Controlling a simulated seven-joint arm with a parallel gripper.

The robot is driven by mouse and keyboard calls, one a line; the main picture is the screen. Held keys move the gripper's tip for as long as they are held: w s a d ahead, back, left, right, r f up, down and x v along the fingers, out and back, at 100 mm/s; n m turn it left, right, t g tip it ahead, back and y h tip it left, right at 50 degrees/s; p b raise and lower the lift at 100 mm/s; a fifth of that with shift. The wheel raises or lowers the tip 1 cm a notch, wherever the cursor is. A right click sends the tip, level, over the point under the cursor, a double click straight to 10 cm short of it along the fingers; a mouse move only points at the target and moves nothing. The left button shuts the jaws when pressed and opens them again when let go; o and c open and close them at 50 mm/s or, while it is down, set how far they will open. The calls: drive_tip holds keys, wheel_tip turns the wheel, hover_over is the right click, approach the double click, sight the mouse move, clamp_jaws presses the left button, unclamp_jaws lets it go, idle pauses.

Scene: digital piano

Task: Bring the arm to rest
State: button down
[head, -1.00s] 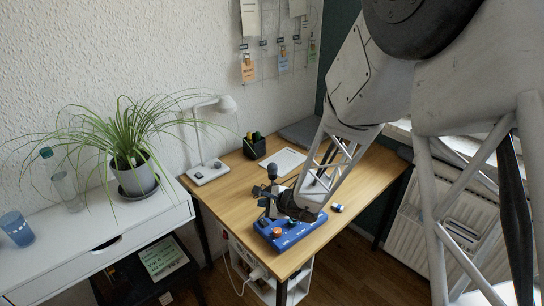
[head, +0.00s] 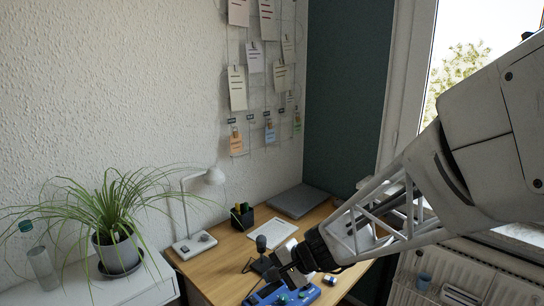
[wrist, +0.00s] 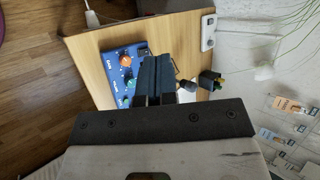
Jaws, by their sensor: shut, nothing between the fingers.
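My gripper (head: 290,272) is shut and empty. In the head view it is above the wooden desk (head: 215,258), close over a blue box with knobs (head: 268,296). My arm reaches to it from the right. In the wrist view the dark fingers (wrist: 155,72) are together, and the blue box (wrist: 117,70) shows just left of them. I cannot tell the exact gap between the fingers and the box.
A microphone-like dark object (head: 261,254) stands beside the gripper. A pen cup (head: 242,217), a white lamp (head: 194,243), a pale tablet (head: 271,233) and a grey laptop-like slab (head: 297,201) are farther back. A potted plant (head: 117,252) stands at left.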

drive_tip(key=s+d+r+n+h, duration=0.3)
drive_tip(key=s+d+r+h, duration=0.1)
drive_tip(key=s+d, duration=0.5)
drive_tip(key=s+d+r+n+h, duration=0.3)
drive_tip(key=s+d+r+h, duration=0.2)
drive_tip(key=s+d, duration=0.4)
drive_tip(key=s, duration=0.2)
drive_tip(key=shift+s+d+r+n, duration=0.2)
drive_tip(key=shift+s+r+n, duration=0.1)
idle(1.2)
drive_tip(key=w+a+f+m+y, duration=0.3)
drive_tip(key=w+a+f+y, duration=0.1)
drive_tip(key=w+a, duration=0.45)
drive_tip(key=w+a+f+m+y, duration=0.3)
drive_tip(key=w+a+f+y, duration=0.1)
drive_tip(key=w+a, duration=0.5)
drive_tip(key=w+a+f+m+t+y, duration=0.1)
drive_tip(key=w+a+f+m+t, duration=0.3)
drive_tip(key=w+f+m, duration=0.5)
drive_tip(key=shift+w+a+f, duration=1.2)
drive_tip(key=shift+w+f, duration=1.5)
drive_tip(key=shift+w, duration=0.75)
drive_tip(key=shift+f, duration=0.2)
